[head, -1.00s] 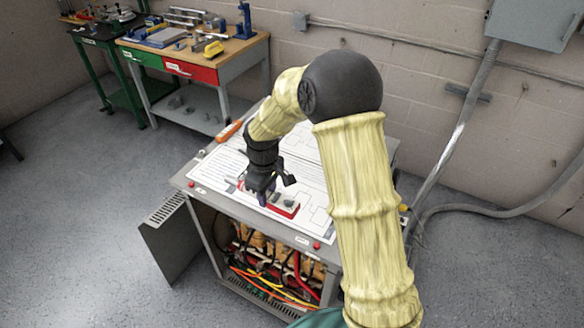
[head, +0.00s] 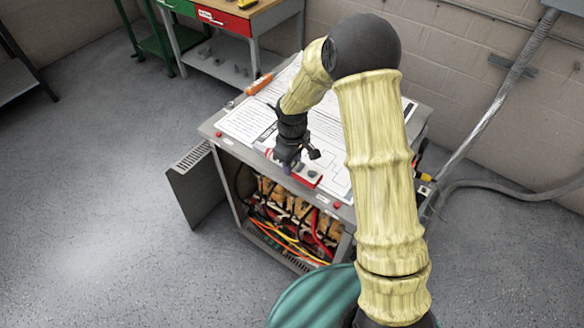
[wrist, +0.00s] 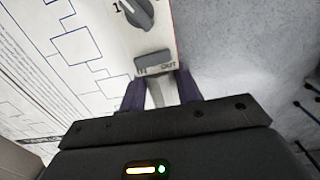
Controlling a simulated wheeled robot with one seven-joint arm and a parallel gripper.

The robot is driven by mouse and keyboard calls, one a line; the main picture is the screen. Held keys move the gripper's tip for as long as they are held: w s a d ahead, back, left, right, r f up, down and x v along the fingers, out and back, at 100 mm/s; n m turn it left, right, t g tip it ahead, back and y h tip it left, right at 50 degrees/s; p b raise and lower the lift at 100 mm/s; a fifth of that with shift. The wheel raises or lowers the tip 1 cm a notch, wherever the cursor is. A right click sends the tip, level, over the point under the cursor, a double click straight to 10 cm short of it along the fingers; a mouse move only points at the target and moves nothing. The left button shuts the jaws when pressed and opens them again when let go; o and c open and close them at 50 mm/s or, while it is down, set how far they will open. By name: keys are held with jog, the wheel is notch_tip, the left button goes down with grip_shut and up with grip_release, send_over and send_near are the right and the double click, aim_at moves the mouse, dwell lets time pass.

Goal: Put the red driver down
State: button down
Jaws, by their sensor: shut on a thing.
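My gripper (head: 287,168) is low over the cabinet top (head: 217,132), at a small red-edged block (head: 308,176) with dark knobs. In the wrist view its two dark purple fingers (wrist: 160,95) are on either side of a pale grey bar (wrist: 158,93). The bar is just below a grey piece marked IN and OUT (wrist: 155,64). I cannot tell whether the bar is part of a tool or of the block. No red driver shows clearly. An orange-handled tool (head: 259,84) lies at the cabinet top's far left edge.
Printed sheets (head: 247,120) cover much of the cabinet top. The cabinet front is open, with cables (head: 290,228) inside and its door (head: 196,187) swung out left. A workbench (head: 270,18) stands behind. Floor at left is clear.

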aim_at(292, 171)
jog(key=shift+f+p, duration=0.3)
jog(key=shift+f, duration=1.55)
jog(key=c, duration=1)
grip_release()
jog(key=shift+c, duration=0.2)
notch_tip(292, 171, up, 12)
jog(key=shift+b, duration=0.95)
